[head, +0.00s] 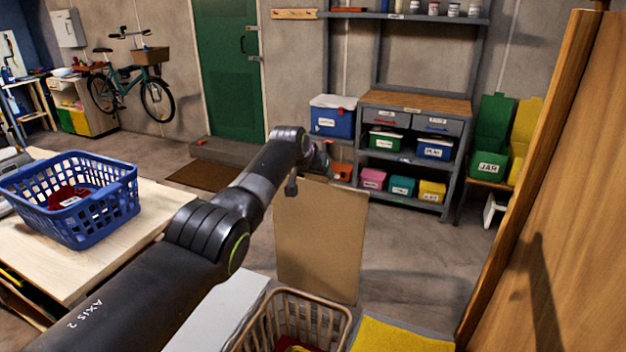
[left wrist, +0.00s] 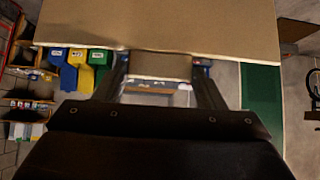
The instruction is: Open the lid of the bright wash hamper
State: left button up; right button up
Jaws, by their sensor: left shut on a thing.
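The hamper (head: 338,312), a tan slatted basket with red and yellow cloth inside, stands at the bottom centre of the head view. Its top is uncovered. The tan lid (head: 320,240) stands about upright behind the opening. My left gripper (head: 318,172) is at the lid's top edge, partly hidden by my own arm. In the left wrist view the lid (left wrist: 160,25) spans the top, and my left gripper (left wrist: 160,85) is shut on its edge, with a tan piece between the fingers. My right gripper is not in view.
A white flat top (head: 218,312) lies left of the hamper and a yellow one (head: 400,337) right of it. A blue basket (head: 75,200) sits on the table at left. A wooden panel (head: 555,200) stands close at right. The floor beyond the lid is clear.

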pick_arm(q)
jog(key=shift+w+d+r, duration=0.1)
jog(key=shift+w+r, duration=0.2)
jog(key=shift+r, duration=0.2)
jog(key=o, duration=1.1)
jog(key=shift+o, duration=1.4)
jog(key=shift+s, duration=0.25)
jog(key=shift+f, duration=0.15)
jog(key=shift+w, duration=0.1)
jog(key=b+v, duration=0.3)
jog(key=v, duration=1.4)
jog(key=shift+s, duration=0.35)
